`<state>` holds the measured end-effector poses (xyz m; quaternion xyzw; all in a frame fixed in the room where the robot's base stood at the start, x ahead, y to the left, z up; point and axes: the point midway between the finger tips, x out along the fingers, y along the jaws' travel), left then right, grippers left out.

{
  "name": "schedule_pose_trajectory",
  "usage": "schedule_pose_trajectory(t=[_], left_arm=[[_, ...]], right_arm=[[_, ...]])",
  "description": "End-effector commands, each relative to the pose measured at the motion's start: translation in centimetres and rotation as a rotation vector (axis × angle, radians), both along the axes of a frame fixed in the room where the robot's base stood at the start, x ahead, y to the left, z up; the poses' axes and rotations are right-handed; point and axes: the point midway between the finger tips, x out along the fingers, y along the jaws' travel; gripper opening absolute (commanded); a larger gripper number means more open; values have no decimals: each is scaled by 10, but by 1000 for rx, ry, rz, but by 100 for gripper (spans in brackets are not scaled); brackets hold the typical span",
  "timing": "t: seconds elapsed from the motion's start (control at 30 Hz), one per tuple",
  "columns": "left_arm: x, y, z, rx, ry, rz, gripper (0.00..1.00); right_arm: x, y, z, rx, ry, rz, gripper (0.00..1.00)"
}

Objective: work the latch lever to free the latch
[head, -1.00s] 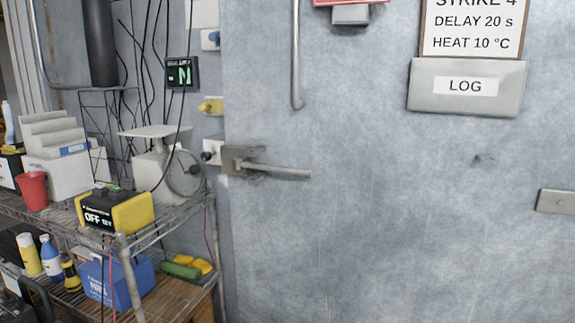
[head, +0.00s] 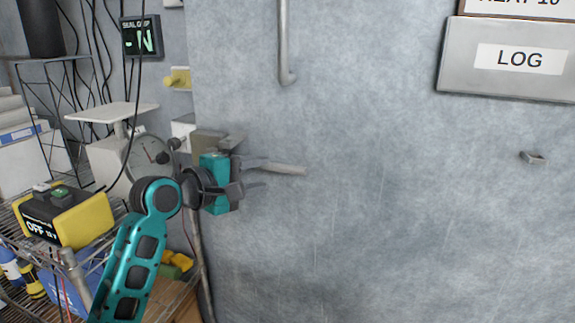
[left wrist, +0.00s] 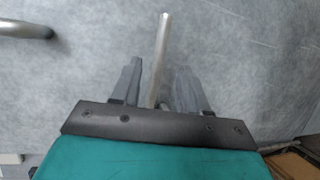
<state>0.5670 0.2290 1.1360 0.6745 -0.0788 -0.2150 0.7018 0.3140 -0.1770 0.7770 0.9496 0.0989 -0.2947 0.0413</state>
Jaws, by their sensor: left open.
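The latch lever (head: 285,169) is a grey metal bar that sticks out to the right, roughly level, from the latch block (head: 208,143) at the left edge of the grey door. My left gripper (head: 262,176) is at the lever, with its fingers pointing right along it. In the left wrist view the lever (left wrist: 163,50) runs between the two open fingers (left wrist: 160,85), with a gap on each side. The gripper hides the lever's root and part of the latch block. My right gripper is not in view.
A wire shelf (head: 75,262) stands at the left, with a yellow and black box (head: 78,215) and a dial scale (head: 108,160) near my left arm. A vertical door handle (head: 284,45) is above the lever. The door face to the right is mostly clear.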

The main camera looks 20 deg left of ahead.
Motion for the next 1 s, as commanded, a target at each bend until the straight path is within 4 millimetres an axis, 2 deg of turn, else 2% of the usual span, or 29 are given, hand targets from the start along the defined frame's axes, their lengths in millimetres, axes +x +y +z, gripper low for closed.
schedule_pose_trajectory(t=[0.1,0.3,0.5,0.7,1.0], left_arm=[[23,-11,-4,-1,-1,-1,44],[57,-26,-11,0,-1,0,44],[80,-36,-16,2,-1,1,44],[89,-40,-18,2,-2,1,44],[90,-41,-18,3,-1,0,42]], right_arm=[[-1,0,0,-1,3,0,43],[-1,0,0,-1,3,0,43],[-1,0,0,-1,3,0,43],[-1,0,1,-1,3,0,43],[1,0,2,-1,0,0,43]])
